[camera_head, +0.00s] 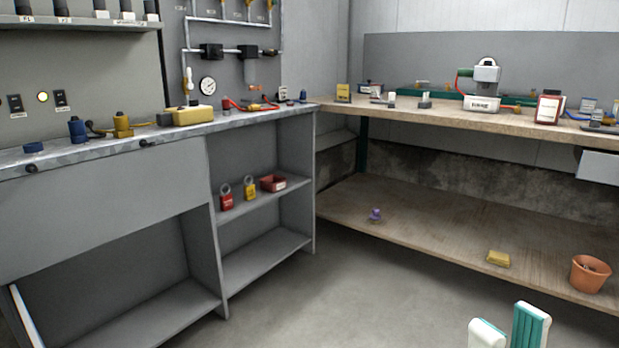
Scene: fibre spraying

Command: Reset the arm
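My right gripper (508,326) shows at the bottom right edge of the head view, with two white fingertips and teal ribbed padding on one. The fingertips stand apart with a gap between them, and nothing shows in the gap. The rest of the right arm is out of the frame. It appears over the grey floor in front of the wooden lower shelf, touching nothing that I can see. My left gripper is not in view.
A grey workbench (100,193) with fittings stands at left, with a pressure gauge (207,86) above. At right, a wooden bench (420,114) holds a white machine (486,85). Its lower shelf (420,222) holds a terracotta pot (590,274) and yellow sponge (498,258). The floor (350,300) is clear.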

